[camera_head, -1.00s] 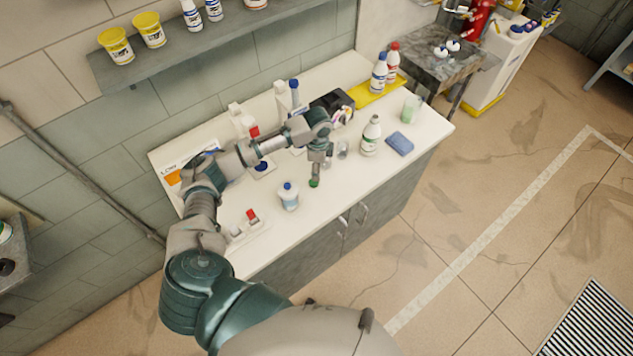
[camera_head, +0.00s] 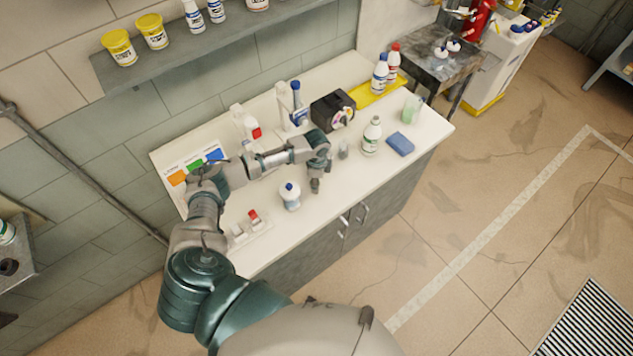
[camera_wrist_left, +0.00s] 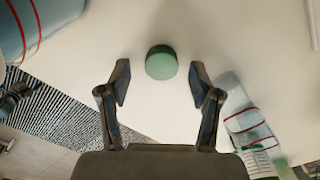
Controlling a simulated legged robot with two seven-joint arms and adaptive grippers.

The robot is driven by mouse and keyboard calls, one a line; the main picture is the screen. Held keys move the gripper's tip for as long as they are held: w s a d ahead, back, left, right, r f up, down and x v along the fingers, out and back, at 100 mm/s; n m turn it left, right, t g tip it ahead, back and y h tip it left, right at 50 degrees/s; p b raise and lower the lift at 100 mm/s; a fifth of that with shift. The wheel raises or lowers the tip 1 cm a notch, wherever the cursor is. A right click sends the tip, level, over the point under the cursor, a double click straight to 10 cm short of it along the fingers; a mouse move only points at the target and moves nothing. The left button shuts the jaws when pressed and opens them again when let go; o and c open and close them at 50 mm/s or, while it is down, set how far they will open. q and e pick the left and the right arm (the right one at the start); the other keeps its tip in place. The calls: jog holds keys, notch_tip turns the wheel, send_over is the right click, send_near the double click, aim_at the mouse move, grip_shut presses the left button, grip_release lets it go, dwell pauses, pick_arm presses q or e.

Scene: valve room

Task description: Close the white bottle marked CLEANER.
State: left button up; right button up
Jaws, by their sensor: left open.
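A white bottle with a green label (camera_head: 371,138) stands upright at the right part of the counter. Its lettering is too small to read, and I see no green cap on its top. A round green cap (camera_wrist_left: 161,62) lies on the white counter in the left wrist view. My left gripper (camera_wrist_left: 158,85) is open, with the cap just ahead of and between its fingertips, not gripped. In the head view my left gripper (camera_head: 315,188) points down close to the counter, left of that bottle, and hides the cap. My right gripper is not in view.
A blue-capped white bottle (camera_head: 290,197) stands close to the left of my gripper. A small clear glass (camera_head: 343,150) and a blue sponge (camera_head: 400,144) are to the right. A black device (camera_head: 333,110) stands behind. The counter's front edge is near.

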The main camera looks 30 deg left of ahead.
pick_arm(q)
jog(key=shift+a+f, duration=0.25)
jog(key=shift+a, duration=0.35)
jog(key=shift+d, duration=0.1)
jog(key=shift+c, duration=1.2)
jog(key=shift+d, duration=0.1)
jog(key=c, duration=0.3)
jog(key=shift+d, duration=0.15)
jog(key=shift+c, duration=1.2)
jog(key=shift+d+r, duration=0.15)
jog(key=shift+d, duration=0.05)
jog(key=shift+c, duration=0.3)
jog(key=shift+a+r, duration=0.3)
jog(key=shift+r, duration=0.3)
notch_tip(320, 180, up, 2)
jog(key=shift+a+r+b, duration=0.1)
jog(key=shift+b, duration=0.35)
jog(key=s+d+r+b, duration=0.1)
jog(key=s+d, duration=0.8)
jog(key=d, duration=0.4)
jog(key=shift+s+r, duration=0.25)
jog(key=shift+s, duration=0.15)
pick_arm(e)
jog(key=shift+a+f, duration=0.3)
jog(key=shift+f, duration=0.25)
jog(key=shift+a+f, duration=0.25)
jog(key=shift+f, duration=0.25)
